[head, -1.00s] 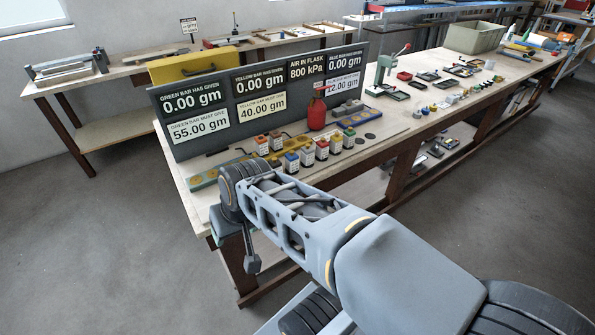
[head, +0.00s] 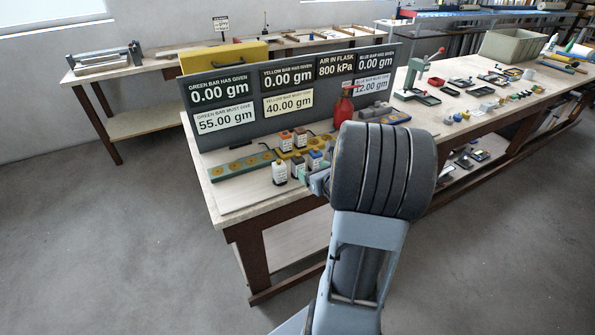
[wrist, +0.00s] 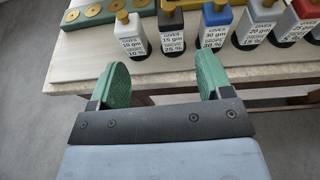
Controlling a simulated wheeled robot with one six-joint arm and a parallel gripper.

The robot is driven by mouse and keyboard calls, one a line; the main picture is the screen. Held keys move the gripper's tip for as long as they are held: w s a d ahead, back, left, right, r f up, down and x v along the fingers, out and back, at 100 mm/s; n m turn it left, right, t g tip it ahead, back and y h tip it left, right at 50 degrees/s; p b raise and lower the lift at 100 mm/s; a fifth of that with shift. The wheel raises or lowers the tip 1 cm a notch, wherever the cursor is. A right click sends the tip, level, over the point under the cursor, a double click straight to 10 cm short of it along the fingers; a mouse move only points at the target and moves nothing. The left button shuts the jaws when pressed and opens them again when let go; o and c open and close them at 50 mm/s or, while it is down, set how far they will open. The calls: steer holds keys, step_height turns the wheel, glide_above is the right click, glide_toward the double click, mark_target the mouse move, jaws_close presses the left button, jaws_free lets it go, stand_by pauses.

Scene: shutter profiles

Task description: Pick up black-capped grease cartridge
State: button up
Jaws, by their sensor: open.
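The black-capped cartridge (wrist: 171,35) stands upright in the wrist view, with a dark top, a gold nozzle and a white label reading "GIVES 15 gm". It is second from left in a row, between a pale-capped cartridge (wrist: 131,38) and a blue-capped one (wrist: 215,30). My gripper (wrist: 163,78) is open and empty, its two green-padded fingers apart, short of the row and roughly in line with the black-capped cartridge. In the head view my gripper (head: 318,182) is partly hidden by my arm beside the cartridges; the black cap is too small to tell there.
A red-capped cartridge (wrist: 300,22) stands farther right in the row. A green bar (head: 240,166) with gold discs lies behind the row. A dark display board (head: 235,118) stands behind that. The bench's front edge (wrist: 270,102) lies beneath my gripper.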

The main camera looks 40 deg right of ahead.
mark_target(299, 158)
steer(key=shift+m, duration=0.3)
steer(key=x, duration=0.5)
steer(key=d+x, duration=0.1)
steer(key=x, duration=0.2)
steer(key=shift+s+f+p, duration=0.1)
steer(key=shift+f+p, duration=0.05)
steer(key=shift+p, duration=0.15)
steer(key=shift+d+p+x, duration=0.2)
steer(key=shift+p+x, duration=0.6)
steer(key=shift+x, duration=1.9)
steer(key=shift+s+f, duration=0.1)
steer(key=shift+f, duration=0.1)
steer(key=c, duration=1.1)
steer(key=shift+r, duration=0.1)
